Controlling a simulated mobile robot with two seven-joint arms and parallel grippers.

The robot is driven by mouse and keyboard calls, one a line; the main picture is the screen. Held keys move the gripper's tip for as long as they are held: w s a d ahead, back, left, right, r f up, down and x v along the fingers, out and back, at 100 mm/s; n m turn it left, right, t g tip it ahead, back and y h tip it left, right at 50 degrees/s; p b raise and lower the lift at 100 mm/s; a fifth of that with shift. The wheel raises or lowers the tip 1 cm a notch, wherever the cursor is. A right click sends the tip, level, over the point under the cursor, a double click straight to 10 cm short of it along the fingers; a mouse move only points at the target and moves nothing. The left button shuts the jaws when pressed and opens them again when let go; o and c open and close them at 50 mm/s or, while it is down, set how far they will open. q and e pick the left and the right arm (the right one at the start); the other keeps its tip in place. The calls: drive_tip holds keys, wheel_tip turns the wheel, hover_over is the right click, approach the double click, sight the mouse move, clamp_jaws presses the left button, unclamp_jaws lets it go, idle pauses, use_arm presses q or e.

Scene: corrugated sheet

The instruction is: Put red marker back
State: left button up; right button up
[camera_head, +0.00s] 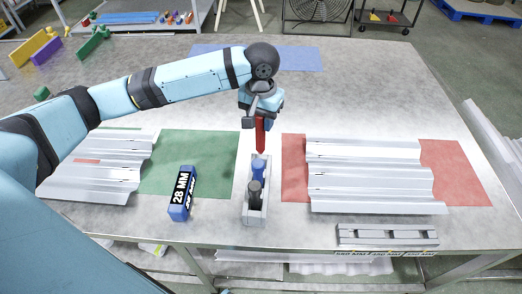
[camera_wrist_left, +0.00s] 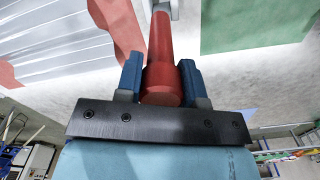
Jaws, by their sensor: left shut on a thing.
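The red marker (camera_head: 260,138) is held upright in my left gripper (camera_head: 260,118), above the far end of the grey marker holder (camera_head: 256,215). A blue marker (camera_head: 258,167) and a black marker (camera_head: 254,190) stand in the holder, nearer its front. In the left wrist view the blue fingers (camera_wrist_left: 160,82) are shut on both sides of the red marker (camera_wrist_left: 160,45). Its lower tip points toward a grey piece at the top edge. I cannot tell whether the tip touches the holder. My right gripper is not in view.
A blue "28 MM" block (camera_head: 182,194) stands left of the holder by the green mat (camera_head: 205,150). Corrugated sheets (camera_head: 370,180) lie over the red mat (camera_head: 293,170) on the right; more sheets (camera_head: 95,175) lie left. A slotted grey bar (camera_head: 387,236) lies at the front edge.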

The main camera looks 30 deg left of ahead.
sight(261, 147)
use_arm(q)
wheel_tip(261, 147, down, 10)
drive_tip(key=shift+b, duration=0.35)
drive_tip(key=shift+f, duration=0.3)
drive_tip(key=o, duration=0.9)
drive_tip(key=shift+f, duration=0.1)
